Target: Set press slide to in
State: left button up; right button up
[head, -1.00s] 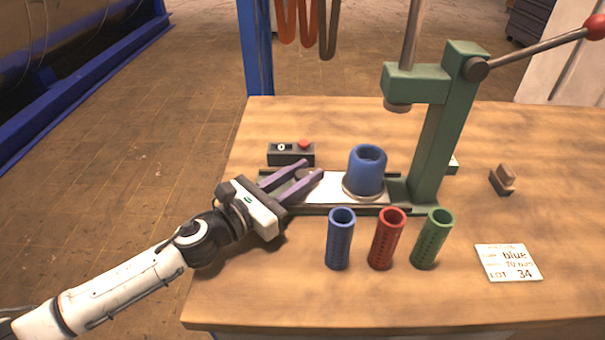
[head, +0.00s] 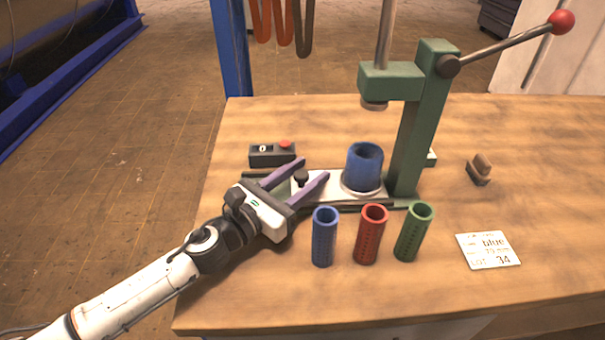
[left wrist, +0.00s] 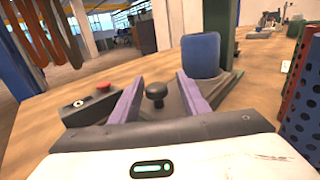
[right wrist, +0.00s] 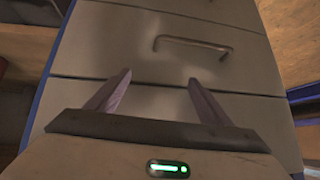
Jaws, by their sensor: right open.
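The press slide (head: 317,186) is a pale plate between dark rails on the bench. It carries a blue cup-shaped piece (head: 364,168) at its right end, close to the green press column (head: 410,145) and nearly under the ram (head: 374,104). A black knob (head: 301,177) stands on the slide's left part. My left gripper (head: 314,170) is open, its purple fingers on either side of the knob; the left wrist view shows the knob (left wrist: 155,94) between them with gaps. My right gripper (right wrist: 160,82) is open and empty before a grey drawer front.
Blue (head: 324,237), red (head: 371,235) and green (head: 413,232) perforated tubes stand in front of the slide. A button box (head: 272,155) sits behind it. A label card (head: 488,250) and a stamp-like block (head: 480,170) lie at right. A red-knobbed lever (head: 510,48) extends right.

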pick_arm(q)
jog(key=shift+a, duration=0.15)
jog(key=shift+s+a+f, duration=0.1)
jog(key=shift+s+a, duration=0.1)
jog(key=shift+s, duration=0.1)
jog(key=b+v, duration=0.1)
jog(key=v, duration=0.7)
jog(key=shift+s+a, duration=0.2)
jog(key=shift+s, duration=0.1)
jog(key=shift+s+a, duration=0.25)
jog(key=shift+s, duration=0.1)
